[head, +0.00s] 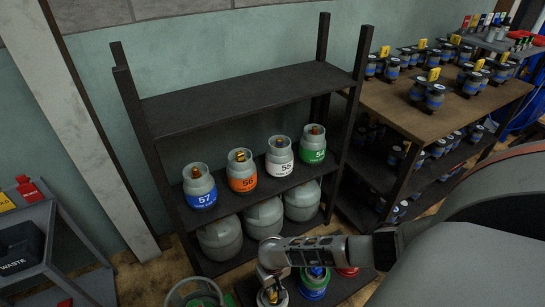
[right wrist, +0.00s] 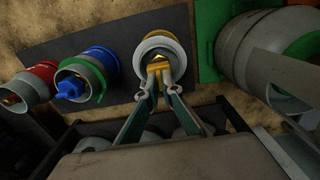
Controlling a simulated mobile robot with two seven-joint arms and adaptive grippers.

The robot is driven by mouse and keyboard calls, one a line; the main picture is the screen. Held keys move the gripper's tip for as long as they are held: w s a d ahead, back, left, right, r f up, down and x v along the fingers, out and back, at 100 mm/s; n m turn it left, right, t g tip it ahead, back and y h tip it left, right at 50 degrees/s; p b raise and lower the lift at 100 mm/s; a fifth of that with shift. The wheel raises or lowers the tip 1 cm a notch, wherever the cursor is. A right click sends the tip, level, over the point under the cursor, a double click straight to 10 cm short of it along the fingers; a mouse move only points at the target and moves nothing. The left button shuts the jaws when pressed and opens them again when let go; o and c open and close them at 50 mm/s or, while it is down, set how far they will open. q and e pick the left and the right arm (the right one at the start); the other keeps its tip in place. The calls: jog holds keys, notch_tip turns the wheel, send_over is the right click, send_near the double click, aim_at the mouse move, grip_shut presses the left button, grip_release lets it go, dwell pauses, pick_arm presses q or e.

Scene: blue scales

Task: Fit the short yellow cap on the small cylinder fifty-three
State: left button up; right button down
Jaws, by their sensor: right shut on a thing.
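My right gripper (head: 271,283) points down over a small grey cylinder (head: 277,300) at the bottom of the head view. In the right wrist view its fingers (right wrist: 158,70) are shut on a small yellow cap (right wrist: 157,64) at the mouth of that cylinder, whose pale collar (right wrist: 159,38) surrounds the fingertips. I cannot tell whether the cap is seated on the valve. The cylinder's number is hidden. My left gripper is in neither view.
Beside it stand a blue-and-green cylinder (head: 313,284) and a red one (head: 347,271). The dark shelf (head: 225,103) behind holds cylinders 57 (head: 200,189), 56 (head: 242,173), 55 (head: 280,159) and 54 (head: 312,146). A grey cart (head: 45,215) stands left.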

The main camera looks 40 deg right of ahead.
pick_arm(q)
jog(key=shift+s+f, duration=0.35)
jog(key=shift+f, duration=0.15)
pick_arm(e)
jog(key=shift+f, duration=0.45)
pick_arm(q)
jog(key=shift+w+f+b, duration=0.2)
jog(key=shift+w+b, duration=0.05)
jog(key=shift+b, duration=0.15)
pick_arm(e)
jog(key=shift+f, duration=0.55)
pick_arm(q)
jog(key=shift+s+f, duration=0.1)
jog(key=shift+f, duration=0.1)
pick_arm(e)
jog(key=shift+f, duration=0.2)
jog(key=shift+f, duration=0.3)
jog(key=c, duration=2.2)
grip_release()
jog(key=shift+r, duration=0.1)
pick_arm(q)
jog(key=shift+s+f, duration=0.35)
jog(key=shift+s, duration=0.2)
pick_arm(e)
jog(key=shift+o, duration=0.2)
jog(key=shift+r, duration=0.1)
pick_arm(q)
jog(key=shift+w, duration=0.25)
pick_arm(e)
notch_tip(320, 180, up, 12)
